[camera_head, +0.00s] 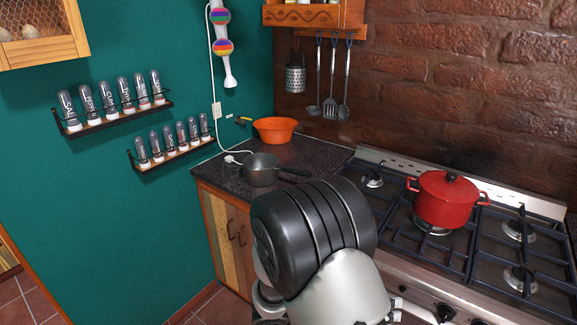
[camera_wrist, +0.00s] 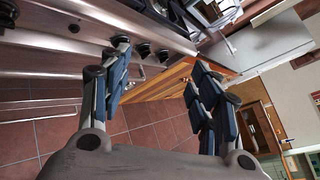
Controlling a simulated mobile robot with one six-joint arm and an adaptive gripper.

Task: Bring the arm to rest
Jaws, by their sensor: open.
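My gripper (camera_wrist: 158,95) shows in the wrist view with its two fingers spread apart and nothing between them. Past the fingers are the stove front with its dark knobs, a wooden cabinet side and the tiled floor. In the head view my arm (camera_head: 315,240) is folded in the lower middle, in front of the counter corner and the stove's left end. My gripper's fingers cannot be made out in the head view.
A red pot (camera_head: 446,200) with a lid stands on the stove (camera_head: 400,235). A grey saucepan (camera_head: 262,170) and an orange colander (camera_head: 275,129) stand on the dark counter (camera_head: 315,155). Spice racks (camera_head: 115,120) hang on the teal wall. Utensils (camera_head: 330,107) hang at the brick wall.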

